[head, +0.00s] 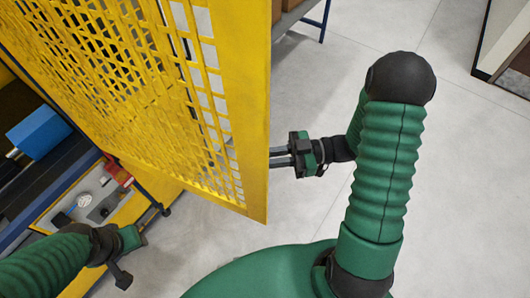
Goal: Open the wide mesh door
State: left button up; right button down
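The wide yellow mesh door (235,120) fills the upper left and middle of the head view, with its free edge toward the right. It stands swung out over the floor. My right gripper (277,156) is at that free edge and points left. Its two dark fingers show a gap between them, and their tips are hidden behind the door. I cannot tell whether they touch it. My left gripper (152,217) is low at the left, below the door and beside the cabinet opening. Its fingers are small and partly lost against the background.
Behind the door at left is an opening with a blue box (38,130) and a shelf with small items (90,202). A table with cardboard boxes (290,12) stands at the top. Grey floor (330,80) is clear to the right of the door.

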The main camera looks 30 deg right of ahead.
jog(key=shift+w+d, duration=0.15)
jog(key=shift+r, duration=0.1)
jog(key=c, duration=1.4)
grip_release()
jog(key=b+v, duration=0.5)
jog(key=v, duration=1.2)
